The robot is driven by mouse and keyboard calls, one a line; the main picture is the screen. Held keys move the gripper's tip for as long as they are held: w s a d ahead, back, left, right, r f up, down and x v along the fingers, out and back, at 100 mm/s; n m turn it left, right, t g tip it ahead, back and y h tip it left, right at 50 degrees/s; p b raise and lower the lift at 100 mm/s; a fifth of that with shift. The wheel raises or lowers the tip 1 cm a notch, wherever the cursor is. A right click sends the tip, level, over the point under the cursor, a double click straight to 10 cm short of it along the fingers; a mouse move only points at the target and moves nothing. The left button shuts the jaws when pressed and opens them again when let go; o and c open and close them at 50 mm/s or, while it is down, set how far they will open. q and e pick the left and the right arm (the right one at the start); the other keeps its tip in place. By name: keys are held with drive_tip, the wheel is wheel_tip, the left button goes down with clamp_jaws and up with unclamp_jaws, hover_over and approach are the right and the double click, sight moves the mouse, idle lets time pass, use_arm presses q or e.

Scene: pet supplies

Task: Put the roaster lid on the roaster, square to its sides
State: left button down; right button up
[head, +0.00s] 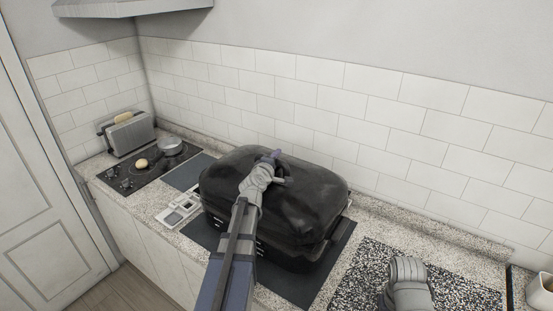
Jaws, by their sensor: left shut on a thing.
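The black roaster lid (315,190) is a large domed cover at the middle of the counter. It is over the black roaster (285,258) and hides its opening. Their long sides look roughly parallel; I cannot tell whether the lid rests fully on the rim all round. My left gripper (275,170) is at the top of the lid, shut on its handle, which is mostly hidden by the fingers. My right gripper (407,267) is low at the right, over the speckled mat and apart from the roaster; its fingers are not clear.
The roaster stands on a dark mat (325,283). A speckled mat (450,290) and a white cup (541,292) are right. A tiled wall is behind.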

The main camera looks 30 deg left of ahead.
use_arm(q)
drive_tip(key=c, duration=0.5)
unclamp_jaws()
drive_tip(key=shift+c, duration=0.2)
drive_tip(key=shift+s, duration=0.1)
drive_tip(key=p+v, duration=0.1)
drive_tip(key=v, duration=0.7)
